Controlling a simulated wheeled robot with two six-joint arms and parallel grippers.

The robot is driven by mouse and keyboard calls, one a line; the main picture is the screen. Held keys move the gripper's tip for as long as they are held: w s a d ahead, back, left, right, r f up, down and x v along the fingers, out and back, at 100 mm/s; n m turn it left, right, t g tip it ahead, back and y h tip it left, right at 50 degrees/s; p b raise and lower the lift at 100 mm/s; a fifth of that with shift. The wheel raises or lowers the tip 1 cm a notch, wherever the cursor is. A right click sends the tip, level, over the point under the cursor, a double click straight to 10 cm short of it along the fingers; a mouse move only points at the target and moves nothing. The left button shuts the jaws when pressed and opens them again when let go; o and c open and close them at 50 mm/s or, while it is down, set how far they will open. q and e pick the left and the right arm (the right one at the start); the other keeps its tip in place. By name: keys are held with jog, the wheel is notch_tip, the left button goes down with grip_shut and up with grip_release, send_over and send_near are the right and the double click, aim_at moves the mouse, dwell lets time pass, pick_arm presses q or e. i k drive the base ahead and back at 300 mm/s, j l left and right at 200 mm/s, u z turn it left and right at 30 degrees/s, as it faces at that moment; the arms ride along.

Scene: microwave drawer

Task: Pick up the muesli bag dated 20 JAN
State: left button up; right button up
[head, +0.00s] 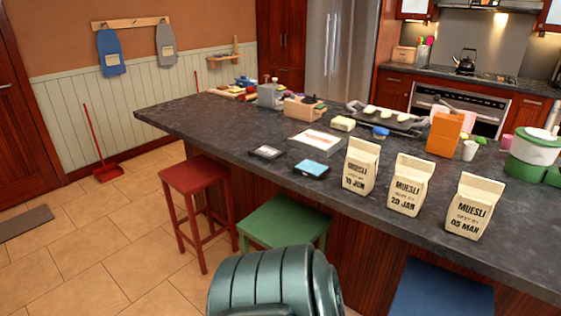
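The muesli bag dated 20 JAN (407,187) is a cream paper bag with a folded top and dark print, standing upright near the front edge of the dark island counter. It is the middle one of three similar bags. The muesli bag on its left (360,168) has a date ending in JUN, its day hard to read. The muesli bag on its right (473,208) reads 05 MAR. All three stand apart from each other. Neither of my grippers is in view.
The island counter (212,123) also holds a blue-topped box (311,169), a small dark box (267,153), an orange carton (444,134) and a green-and-white container (535,150). A red stool (195,175), green stool (283,222) and blue stool (440,290) stand along its front.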

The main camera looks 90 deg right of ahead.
aim_at(409, 185)
jog(key=z, duration=3.65)
